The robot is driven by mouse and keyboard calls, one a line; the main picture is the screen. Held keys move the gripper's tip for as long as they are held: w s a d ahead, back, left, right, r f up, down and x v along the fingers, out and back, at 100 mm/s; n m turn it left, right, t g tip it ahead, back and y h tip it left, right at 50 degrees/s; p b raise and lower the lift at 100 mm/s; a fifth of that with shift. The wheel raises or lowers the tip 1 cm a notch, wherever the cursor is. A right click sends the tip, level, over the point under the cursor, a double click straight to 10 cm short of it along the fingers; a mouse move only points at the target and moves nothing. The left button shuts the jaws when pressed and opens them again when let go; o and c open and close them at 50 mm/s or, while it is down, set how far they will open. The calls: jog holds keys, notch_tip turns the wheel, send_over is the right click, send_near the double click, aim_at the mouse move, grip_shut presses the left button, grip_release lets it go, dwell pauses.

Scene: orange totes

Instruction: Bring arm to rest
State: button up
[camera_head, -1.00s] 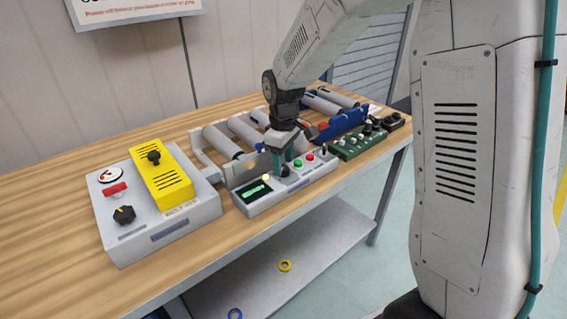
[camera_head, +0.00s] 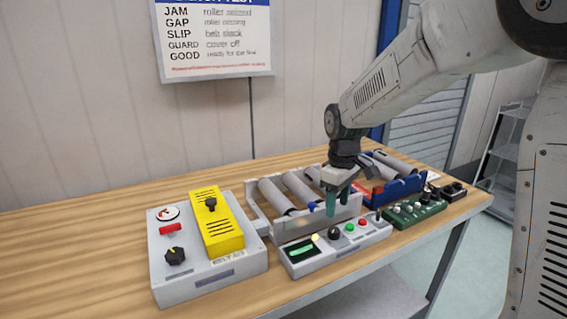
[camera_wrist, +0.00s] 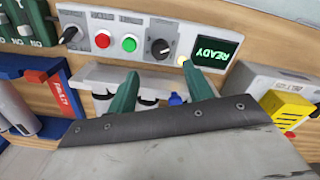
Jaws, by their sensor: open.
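My gripper (camera_head: 338,204) hangs above the bench, over the rear edge of a grey control box (camera_head: 350,252), with its green fingers pointing down. It is open and nothing shows between the fingers. In the wrist view the two green fingers (camera_wrist: 161,92) stand apart. Beyond them the control box has a lit green display (camera_wrist: 214,51) reading READY, a black knob (camera_wrist: 160,48), a green button (camera_wrist: 129,44) and a red button (camera_wrist: 102,41). The fingertips look clear of the knob.
A roller unit (camera_head: 262,212) stands behind the control box, with a blue tray (camera_head: 405,187) and a green switch box (camera_head: 414,211) to its right. A grey box (camera_head: 236,266) with a yellow cover (camera_head: 220,228) sits left. The wooden bench top (camera_head: 100,235) is bare at far left.

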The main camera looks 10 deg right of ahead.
jog(key=shift+s+f+m, duration=0.15)
jog(key=shift+s+m, duration=0.15)
jog(key=shift+s, duration=0.05)
jog(key=s+d+r+m, duration=0.1)
jog(key=s+r+m, duration=0.1)
jog(key=s, duration=0.8)
jog(key=s+d+r+m+t, duration=0.1)
jog(key=s+r+m, duration=0.2)
jog(key=s, duration=0.7)
jog(key=s+d+r+m, duration=0.1)
jog(key=s+r+m, duration=0.1)
jog(key=s, duration=0.8)
jog(key=shift+s+r, duration=0.15)
jog(key=shift+r, duration=0.6)
jog(key=shift+d, duration=0.1)
